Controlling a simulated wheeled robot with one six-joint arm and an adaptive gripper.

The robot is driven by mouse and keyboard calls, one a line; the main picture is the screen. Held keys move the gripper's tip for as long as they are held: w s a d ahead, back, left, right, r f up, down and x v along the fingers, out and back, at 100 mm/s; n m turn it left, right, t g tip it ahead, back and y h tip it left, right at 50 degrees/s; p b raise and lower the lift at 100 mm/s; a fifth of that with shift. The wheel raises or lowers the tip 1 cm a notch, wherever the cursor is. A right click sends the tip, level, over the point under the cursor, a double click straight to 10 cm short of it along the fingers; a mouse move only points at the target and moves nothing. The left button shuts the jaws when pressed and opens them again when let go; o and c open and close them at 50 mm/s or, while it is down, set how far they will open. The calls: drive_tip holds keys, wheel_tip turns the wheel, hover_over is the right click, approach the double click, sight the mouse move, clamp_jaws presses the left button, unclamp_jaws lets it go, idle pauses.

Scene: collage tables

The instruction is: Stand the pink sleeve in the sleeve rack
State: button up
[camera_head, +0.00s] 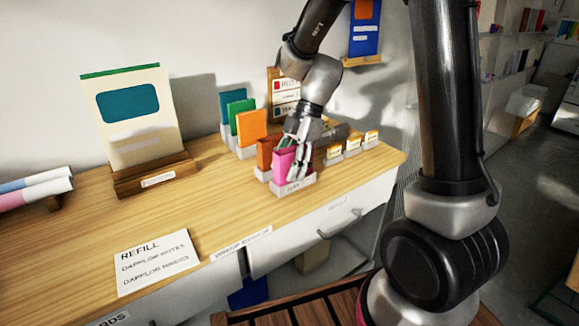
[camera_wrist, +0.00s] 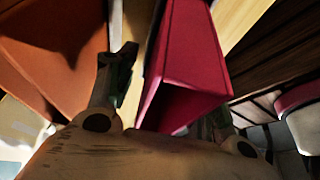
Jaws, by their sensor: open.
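The pink sleeve (camera_head: 283,166) stands in the front slot of the light grey sleeve rack (camera_head: 297,187) on the wooden table, leaning slightly at most. In the wrist view the pink sleeve (camera_wrist: 192,62) fills the middle, its open end towards the camera. My gripper (camera_head: 298,162) is open at the sleeve, with one finger on each side of it in the wrist view (camera_wrist: 163,100). Whether a finger touches it I cannot tell. A dark orange sleeve (camera_head: 266,152) stands just behind it in the rack and also shows at left in the wrist view (camera_wrist: 55,45).
Teal (camera_head: 232,105), green (camera_head: 238,114) and orange (camera_head: 251,126) sleeves stand in holders behind. Small labelled boxes (camera_head: 352,147) sit to the right. A large cream sleeve stands in a wooden holder (camera_head: 155,176) at left. A refill card (camera_head: 157,262) lies in front; the table's middle is clear.

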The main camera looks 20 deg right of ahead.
drive_tip(key=v, duration=1.1)
drive_tip(key=shift+r, duration=0.4)
drive_tip(key=shift+d, duration=0.15)
drive_tip(key=s+d+r+m+t+h, duration=0.2)
drive_tip(key=s+d+m, duration=0.3)
drive_tip(key=s+m, duration=0.5)
drive_tip(key=s+d+r+m+t+h, duration=0.2)
drive_tip(key=s+d+m, duration=0.4)
drive_tip(key=s+m, duration=0.4)
drive_tip(key=shift+d+m+t, duration=0.35)
drive_tip(key=shift+m+t, duration=0.45)
drive_tip(key=shift+t, duration=0.1)
